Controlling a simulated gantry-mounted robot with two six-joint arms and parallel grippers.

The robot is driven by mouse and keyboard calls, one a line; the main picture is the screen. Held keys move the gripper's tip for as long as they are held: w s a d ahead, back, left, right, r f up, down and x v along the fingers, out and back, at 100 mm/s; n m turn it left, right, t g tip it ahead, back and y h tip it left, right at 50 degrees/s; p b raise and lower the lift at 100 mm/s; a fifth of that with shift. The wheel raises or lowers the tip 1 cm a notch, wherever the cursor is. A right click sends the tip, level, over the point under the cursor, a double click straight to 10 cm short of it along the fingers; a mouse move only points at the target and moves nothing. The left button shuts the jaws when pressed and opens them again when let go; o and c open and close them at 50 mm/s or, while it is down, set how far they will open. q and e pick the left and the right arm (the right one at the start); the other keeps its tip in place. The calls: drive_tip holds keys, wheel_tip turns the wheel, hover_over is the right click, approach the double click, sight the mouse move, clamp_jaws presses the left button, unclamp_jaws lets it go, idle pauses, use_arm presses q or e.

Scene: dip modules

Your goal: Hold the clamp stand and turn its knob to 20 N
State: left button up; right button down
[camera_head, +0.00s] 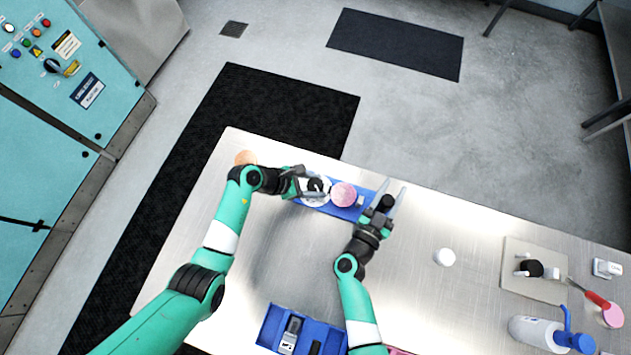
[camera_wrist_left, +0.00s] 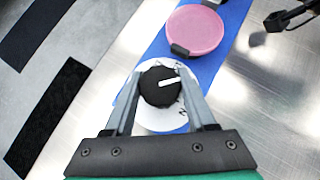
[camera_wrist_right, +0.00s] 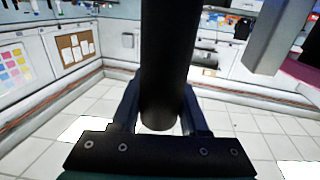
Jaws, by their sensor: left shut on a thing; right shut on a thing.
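The clamp stand has a long blue base (camera_head: 368,193), also in the left wrist view (camera_wrist_left: 234,35). My left gripper (camera_head: 315,188) is shut on the black knob (camera_wrist_left: 160,87), one finger on each side. The knob's white pointer (camera_wrist_left: 170,82) points right and slightly up in the left wrist view; the dial marks are too small to read. My right gripper (camera_head: 388,198) is shut on the black cylinder, which fills the middle of the right wrist view (camera_wrist_right: 170,60).
An orange-brown round object (camera_head: 245,157) sits by the left forearm. A blue tray (camera_head: 268,330) is at the front. A white round piece (camera_head: 444,257), a pale board (camera_head: 515,282) and a blue-capped bottle (camera_head: 540,331) lie to the right. The table middle is clear.

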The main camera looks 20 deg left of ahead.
use_arm(q)
drive_tip(key=o, duration=1.4)
drive_tip(key=v, duration=1.2)
drive_tip(key=shift+a, duration=0.1)
use_arm(e)
drive_tip(key=shift+c, duration=1.7)
unclamp_jaws()
